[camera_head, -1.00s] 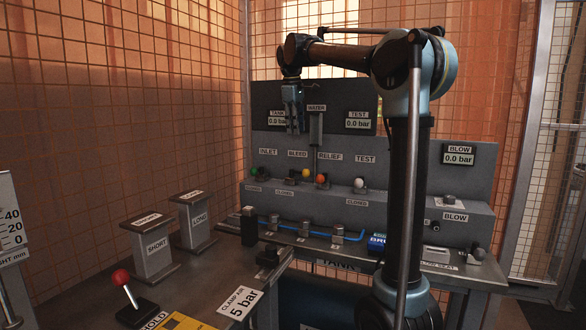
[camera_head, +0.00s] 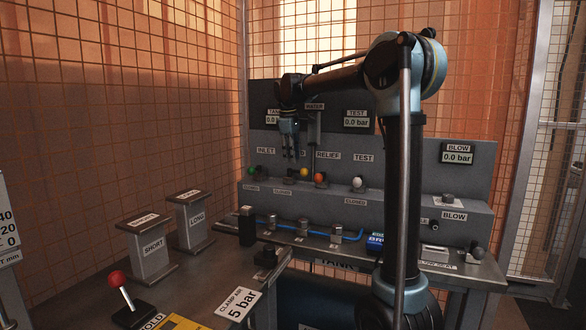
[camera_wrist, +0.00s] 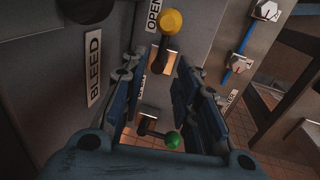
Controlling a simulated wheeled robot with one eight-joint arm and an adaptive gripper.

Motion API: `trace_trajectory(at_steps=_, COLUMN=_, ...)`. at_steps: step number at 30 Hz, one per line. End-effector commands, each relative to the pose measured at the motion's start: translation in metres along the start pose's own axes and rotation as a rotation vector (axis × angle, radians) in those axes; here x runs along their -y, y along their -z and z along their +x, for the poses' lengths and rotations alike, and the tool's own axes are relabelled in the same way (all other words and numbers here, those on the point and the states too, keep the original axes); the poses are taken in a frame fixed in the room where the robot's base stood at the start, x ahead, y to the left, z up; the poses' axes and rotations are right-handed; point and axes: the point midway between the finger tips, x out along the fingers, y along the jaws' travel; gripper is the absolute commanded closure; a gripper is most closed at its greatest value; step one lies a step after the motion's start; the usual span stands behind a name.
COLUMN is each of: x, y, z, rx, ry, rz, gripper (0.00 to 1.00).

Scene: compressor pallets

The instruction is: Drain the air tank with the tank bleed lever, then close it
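The tank bleed lever has a yellow knob (camera_head: 304,172) and sits on the rear panel between the green and orange knobs. In the wrist view its yellow knob (camera_wrist: 169,21) is at the top, beside the OPEN label (camera_wrist: 153,14). My gripper (camera_head: 290,154) points down above and slightly left of the yellow knob, covering most of the BLEED label. In the wrist view its blue fingers (camera_wrist: 160,100) are apart with nothing between them held; the yellow knob lies beyond the tips. The tank display (camera_head: 273,120) reads about 0.0, partly hidden by my arm.
The green inlet knob (camera_head: 251,171), orange relief knob (camera_head: 320,178) and white test knob (camera_head: 358,182) stand close by on the same ledge. The test display (camera_head: 357,121) reads 0.0 bar. A red-knobbed lever (camera_head: 118,278) and two posts stand on the front-left bench.

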Motion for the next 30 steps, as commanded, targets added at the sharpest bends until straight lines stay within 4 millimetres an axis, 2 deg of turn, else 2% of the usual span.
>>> trace_trajectory(at_steps=3, x=0.000, y=0.000, z=0.019, rx=0.000, ry=0.000, rz=0.001, gripper=0.71)
trace_trajectory(at_steps=9, x=0.000, y=0.000, z=0.040, rx=0.000, ry=0.000, rz=0.000, gripper=0.71)
trace_trajectory(at_steps=21, x=0.000, y=0.000, z=0.047, rx=0.000, ry=0.000, rz=0.000, gripper=0.71)
trace_trajectory(at_steps=22, x=0.000, y=0.000, z=0.047, rx=0.000, ry=0.000, rz=0.000, gripper=0.73)
trace_trajectory(at_steps=25, x=0.000, y=-0.001, z=0.047, rx=0.000, ry=0.000, rz=0.000, gripper=0.96)
trace_trajectory(at_steps=26, x=0.000, y=-0.001, z=0.047, rx=0.000, ry=0.000, rz=0.000, gripper=1.00)
trace_trajectory(at_steps=30, x=-0.001, y=-0.001, z=0.047, rx=0.000, ry=0.000, rz=0.001, gripper=1.00)
